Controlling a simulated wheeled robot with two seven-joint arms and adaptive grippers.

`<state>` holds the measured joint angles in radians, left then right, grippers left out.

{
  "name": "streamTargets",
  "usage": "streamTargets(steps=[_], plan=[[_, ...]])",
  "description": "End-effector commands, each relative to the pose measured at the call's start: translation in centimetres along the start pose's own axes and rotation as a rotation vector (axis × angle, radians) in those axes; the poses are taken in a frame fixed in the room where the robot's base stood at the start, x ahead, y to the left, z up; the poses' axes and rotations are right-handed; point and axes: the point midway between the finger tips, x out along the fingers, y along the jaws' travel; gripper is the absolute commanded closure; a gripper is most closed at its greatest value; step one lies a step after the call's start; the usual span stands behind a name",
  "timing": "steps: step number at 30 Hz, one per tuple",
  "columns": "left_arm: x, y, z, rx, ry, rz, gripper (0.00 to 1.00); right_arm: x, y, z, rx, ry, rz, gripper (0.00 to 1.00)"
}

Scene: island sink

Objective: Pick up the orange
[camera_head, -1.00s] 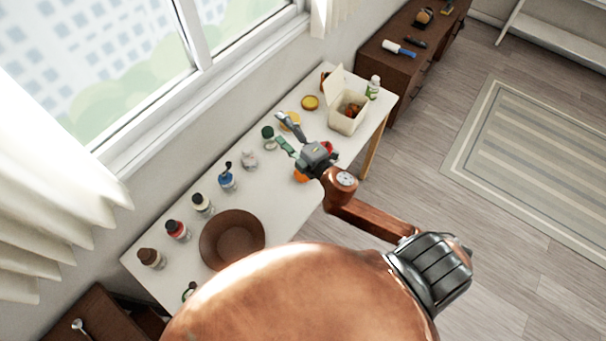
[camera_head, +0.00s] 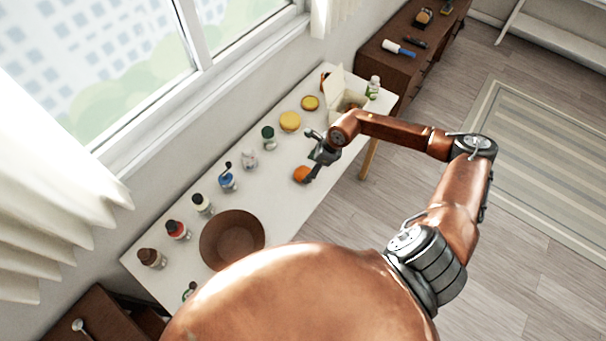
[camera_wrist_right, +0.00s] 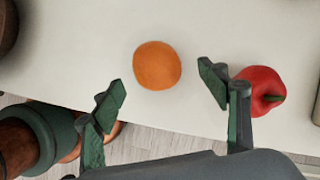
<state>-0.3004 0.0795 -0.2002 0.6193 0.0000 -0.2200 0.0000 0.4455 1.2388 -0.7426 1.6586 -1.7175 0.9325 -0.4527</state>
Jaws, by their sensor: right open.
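The orange (camera_head: 301,174) lies on the white table (camera_head: 272,201), near its front edge. In the right wrist view the orange (camera_wrist_right: 157,65) shows whole, ahead of and between the two spread fingertips. My right gripper (camera_head: 309,155) is open and empty, close to the orange in the head view. In the right wrist view its fingers (camera_wrist_right: 162,84) stand apart, and no finger visibly touches the orange. My left gripper is not in view.
A red pepper or apple-like thing (camera_wrist_right: 262,89) lies just right of the right finger in the wrist view. A brown bowl (camera_head: 232,238), several bottles and shakers, yellow lids (camera_head: 289,121) and an open cream box (camera_head: 337,90) stand on the table.

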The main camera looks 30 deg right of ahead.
Motion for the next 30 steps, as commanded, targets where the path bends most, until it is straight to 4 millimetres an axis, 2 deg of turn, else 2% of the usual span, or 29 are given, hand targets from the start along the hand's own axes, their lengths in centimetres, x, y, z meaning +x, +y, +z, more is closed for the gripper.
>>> streamTargets(steps=[9,12,20,30], plan=[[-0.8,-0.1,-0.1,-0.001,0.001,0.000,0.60,4.2,0.4,0.5,0.004,-0.003,0.003,0.32],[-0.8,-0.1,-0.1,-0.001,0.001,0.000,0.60,5.1,0.4,0.5,0.003,-0.003,0.002,0.32],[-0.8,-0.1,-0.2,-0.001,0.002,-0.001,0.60,5.3,0.4,0.4,0.001,-0.003,0.001,0.32],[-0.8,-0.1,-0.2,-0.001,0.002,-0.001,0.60,5.3,0.4,0.4,0.002,-0.003,0.002,0.55]])
